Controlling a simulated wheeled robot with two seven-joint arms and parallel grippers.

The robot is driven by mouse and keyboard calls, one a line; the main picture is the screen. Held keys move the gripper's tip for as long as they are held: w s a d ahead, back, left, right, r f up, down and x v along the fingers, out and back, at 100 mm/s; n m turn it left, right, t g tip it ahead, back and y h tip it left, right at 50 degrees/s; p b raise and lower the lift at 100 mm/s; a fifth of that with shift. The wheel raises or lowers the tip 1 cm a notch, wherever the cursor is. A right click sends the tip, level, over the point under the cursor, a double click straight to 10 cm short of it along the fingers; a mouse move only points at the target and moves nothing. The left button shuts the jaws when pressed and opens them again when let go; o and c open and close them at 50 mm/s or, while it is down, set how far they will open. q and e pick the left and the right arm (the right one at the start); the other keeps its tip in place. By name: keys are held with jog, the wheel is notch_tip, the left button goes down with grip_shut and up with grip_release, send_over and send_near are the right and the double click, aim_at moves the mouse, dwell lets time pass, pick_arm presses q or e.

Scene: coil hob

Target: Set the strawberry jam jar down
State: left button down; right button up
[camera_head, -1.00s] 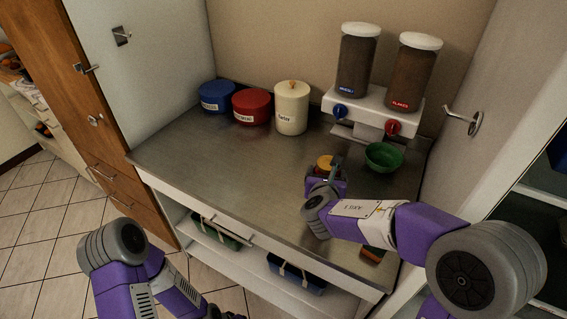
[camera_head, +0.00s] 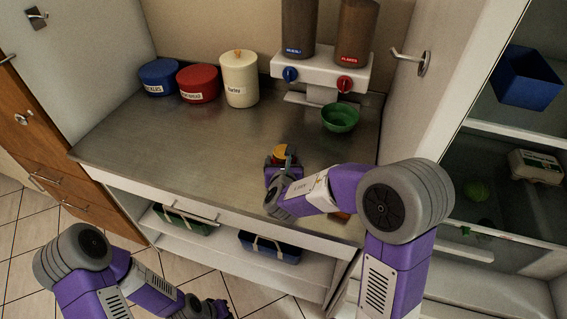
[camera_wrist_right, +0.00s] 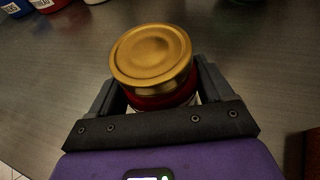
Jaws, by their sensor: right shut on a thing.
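The strawberry jam jar (camera_wrist_right: 151,58) has a gold lid and dark red sides in the right wrist view. My right gripper (camera_wrist_right: 155,90) is shut on it, one finger at each side. In the head view the jar's lid (camera_head: 281,151) shows just past my right gripper (camera_head: 284,165), over the steel counter (camera_head: 190,135). The jar looks upright; its base is hidden, so I cannot tell whether it touches the counter. My left gripper (camera_head: 212,309) is low at the bottom edge, away from the counter, and its fingers are not clear.
A green bowl (camera_head: 340,118) stands beyond the jar, below a two-tube dispenser (camera_head: 322,68). Blue (camera_head: 159,78), red (camera_head: 198,84) and cream (camera_head: 240,80) canisters stand at the back left. The counter's left and middle are clear. An open fridge (camera_head: 500,150) is at the right.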

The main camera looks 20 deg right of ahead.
jog(key=o, duration=1.1)
jog(key=shift+f, duration=0.2)
jog(key=shift+c, duration=0.2)
jog(key=o, duration=0.3)
jog(key=shift+r, duration=0.1)
jog(key=shift+o, duration=0.2)
jog(key=shift+r, duration=0.1)
jog(key=shift+s+a+r, duration=0.1)
jog(key=shift+s+r, duration=0.05)
jog(key=shift+s, duration=0.1)
jog(key=p+v, duration=0.2)
jog(key=v, duration=0.9)
jog(key=shift+s, duration=0.25)
